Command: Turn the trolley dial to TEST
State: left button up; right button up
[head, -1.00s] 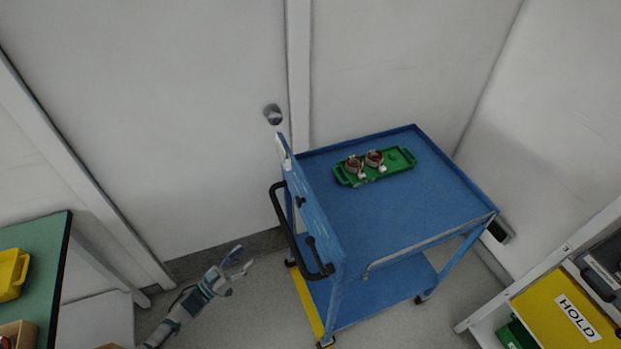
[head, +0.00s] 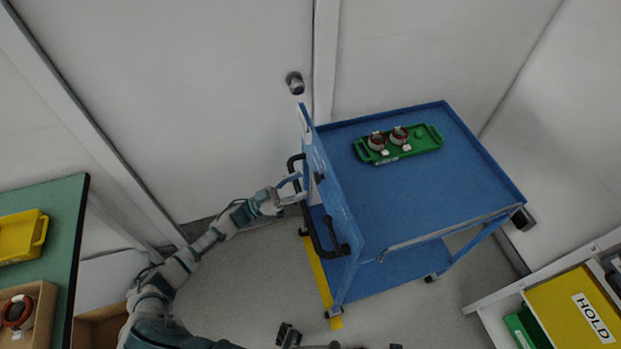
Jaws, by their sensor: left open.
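The blue trolley (head: 430,190) stands right of centre, with an upright blue panel (head: 338,215) at its left end. A small dark knob (head: 319,177) shows on this panel; it may be the dial, but its marking and pointer are too small to read. A black handle (head: 309,228) runs along the panel's left side. My left gripper (head: 299,189) is open at the upper part of the handle, its fingers pointing right toward the panel, just left of the knob. I cannot tell whether the fingers touch the handle or panel.
A green tray (head: 430,143) with two stators (head: 377,141) lies on the trolley top. A green table (head: 62,215) with a yellow bin (head: 22,236) is at left. A shelf with a yellow HOLD bin (head: 560,310) is at lower right. A door with a round knob (head: 294,82) is behind.

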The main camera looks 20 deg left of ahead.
aim_at(315, 180)
pick_arm(q)
jog(key=x, duration=0.5)
jog(key=shift+s+d, duration=0.2)
jog(key=shift+d, duration=0.35)
jog(key=shift+a+f, duration=0.1)
jog(key=shift+a, duration=0.2)
jog(key=shift+c, duration=1)
jog(key=shift+a, duration=0.2)
jog(key=c, duration=0.4)
jog(key=shift+a, duration=0.1)
jog(key=c, duration=0.5)
